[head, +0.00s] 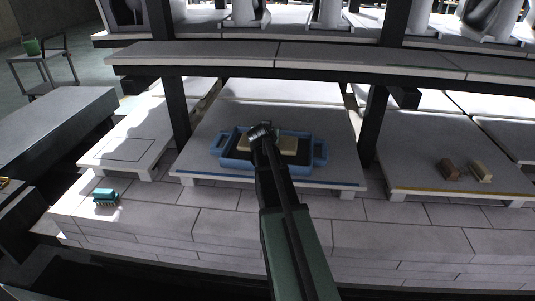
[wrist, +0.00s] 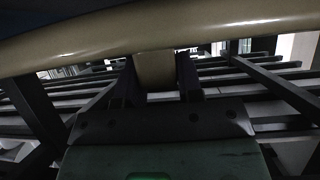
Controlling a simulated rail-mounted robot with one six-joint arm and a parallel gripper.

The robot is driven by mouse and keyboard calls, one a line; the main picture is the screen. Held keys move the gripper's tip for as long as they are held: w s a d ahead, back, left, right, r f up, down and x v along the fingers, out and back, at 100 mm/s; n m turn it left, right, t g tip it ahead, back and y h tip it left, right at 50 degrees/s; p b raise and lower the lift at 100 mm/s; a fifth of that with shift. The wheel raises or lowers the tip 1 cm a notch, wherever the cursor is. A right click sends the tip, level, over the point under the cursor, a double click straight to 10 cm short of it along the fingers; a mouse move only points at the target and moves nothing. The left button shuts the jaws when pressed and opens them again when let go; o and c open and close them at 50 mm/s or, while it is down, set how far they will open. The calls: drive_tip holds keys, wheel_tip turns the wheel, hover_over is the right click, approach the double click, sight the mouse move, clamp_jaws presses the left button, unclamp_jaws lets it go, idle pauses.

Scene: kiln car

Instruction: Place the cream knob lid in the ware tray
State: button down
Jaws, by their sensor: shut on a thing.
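The blue ware tray (head: 236,163) has a dark inside and a handle at each end. It sits on the middle kiln shelf. The cream knob lid (head: 286,144) shows over the tray's inside, partly hidden by my arm. I cannot tell whether it touches the tray floor or hangs just above. My gripper (head: 262,131) is over the tray. In the wrist view the lid (wrist: 120,38) spans the top, and its knob (wrist: 156,70) is between the fingers of my gripper (wrist: 157,80), which are shut on it.
A brown block (head: 450,169) and a tan block (head: 481,171) lie on the right shelf. A teal brush (head: 105,196) lies on the brick ledge at left. Dark posts (head: 176,110) flank the middle shelf, and an upper shelf (head: 300,56) runs behind and above. The left shelf is clear.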

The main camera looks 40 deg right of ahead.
drive_tip(key=shift+f, duration=0.15)
wheel_tip(320, 180, down, 4)
drive_tip(key=b, duration=0.3)
drive_tip(key=shift+b, duration=0.35)
drive_tip(key=shift+r, duration=0.25)
drive_tip(key=shift+f, duration=0.25)
drive_tip(key=c, duration=0.8)
unclamp_jaws()
drive_tip(key=shift+r, duration=0.1)
